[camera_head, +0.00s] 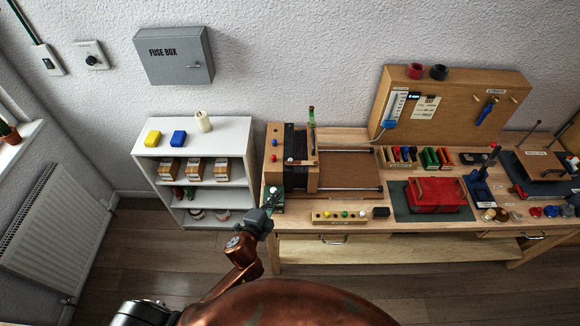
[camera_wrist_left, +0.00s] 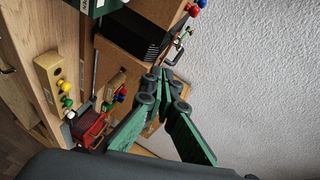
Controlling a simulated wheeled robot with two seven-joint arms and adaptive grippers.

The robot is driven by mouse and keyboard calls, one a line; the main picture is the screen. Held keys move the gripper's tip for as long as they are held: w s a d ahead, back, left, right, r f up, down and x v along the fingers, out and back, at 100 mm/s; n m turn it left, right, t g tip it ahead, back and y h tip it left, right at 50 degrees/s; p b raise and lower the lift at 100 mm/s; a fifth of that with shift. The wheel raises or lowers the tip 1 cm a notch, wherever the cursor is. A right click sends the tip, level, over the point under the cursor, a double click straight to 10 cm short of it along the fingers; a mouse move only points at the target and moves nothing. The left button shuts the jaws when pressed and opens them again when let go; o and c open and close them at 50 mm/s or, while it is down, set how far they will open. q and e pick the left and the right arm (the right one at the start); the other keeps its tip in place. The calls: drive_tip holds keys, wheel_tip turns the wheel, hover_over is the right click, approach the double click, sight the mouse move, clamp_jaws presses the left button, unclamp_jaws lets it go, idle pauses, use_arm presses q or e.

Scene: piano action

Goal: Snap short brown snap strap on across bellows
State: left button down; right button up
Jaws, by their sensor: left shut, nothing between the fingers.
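The bellows (camera_head: 297,145) stand at the left end of the workbench, black and pleated, between wooden frames with small coloured knobs. They also show in the left wrist view (camera_wrist_left: 140,41), partly hidden by the wood. My left gripper (camera_head: 274,195) is at the bench's front left corner, just in front of the bellows unit. Its green fingers (camera_wrist_left: 163,74) are shut and empty, apart from the bellows. I cannot make out the short brown snap strap for sure; a rack (camera_head: 418,167) on the bench holds several small coloured pieces. My right gripper is not in view.
A block with coloured knobs (camera_head: 341,217) lies at the bench's front edge. A red box (camera_head: 436,195) sits on a dark mat right of it. A pegboard (camera_head: 452,98) stands behind. A white shelf (camera_head: 196,139) is left of the bench.

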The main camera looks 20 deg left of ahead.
use_arm(q)
wheel_tip(320, 180, up, 3)
drive_tip(key=d+m+h, duration=0.1)
drive_tip(key=d, duration=0.1)
drive_tip(key=p, duration=0.2)
approach(291, 161)
drive_tip(key=w+d+f, duration=0.1)
drive_tip(key=w+d, duration=0.2)
drive_tip(key=w, duration=0.1)
drive_tip(key=shift+w+f+t, duration=0.15)
drive_tip(key=shift+f+t, duration=0.15)
drive_tip(key=shift+f, duration=0.1)
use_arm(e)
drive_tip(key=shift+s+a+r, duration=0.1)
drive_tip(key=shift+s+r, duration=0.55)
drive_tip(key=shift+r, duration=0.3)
use_arm(q)
drive_tip(key=shift+w+a+b, duration=0.3)
drive_tip(key=shift+w+a, duration=0.65)
drive_tip(key=shift+w, duration=0.15)
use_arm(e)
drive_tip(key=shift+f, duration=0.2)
use_arm(q)
drive_tip(key=shift+s, duration=0.15)
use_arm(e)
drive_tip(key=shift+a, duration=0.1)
